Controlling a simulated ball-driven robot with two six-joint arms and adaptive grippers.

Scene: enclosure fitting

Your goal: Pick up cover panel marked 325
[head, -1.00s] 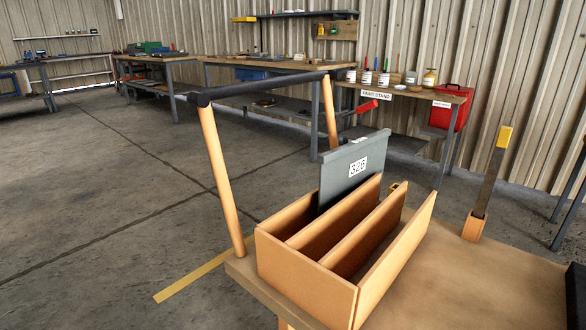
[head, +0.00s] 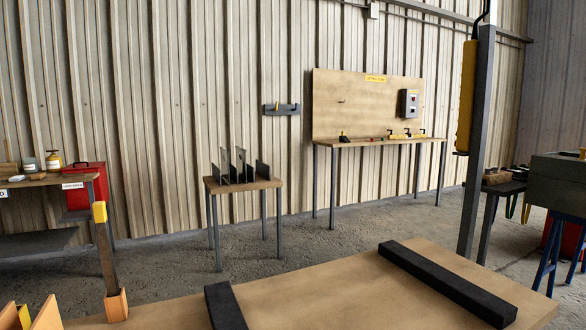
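No panel marked 325 can be read in the head view now. A small wooden side table (head: 243,184) by the wall bears a dark rack with several upright grey plates (head: 241,166); any marks on them are too small to read. The edge of the wooden slotted box (head: 45,317) shows at the bottom left. Neither of my grippers is in view.
The near wooden bench top (head: 310,300) carries two black bars (head: 445,282) and a yellow-tipped upright post (head: 106,260). A grey column (head: 478,140) with a yellow case stands at right. Concrete floor (head: 330,232) between is clear.

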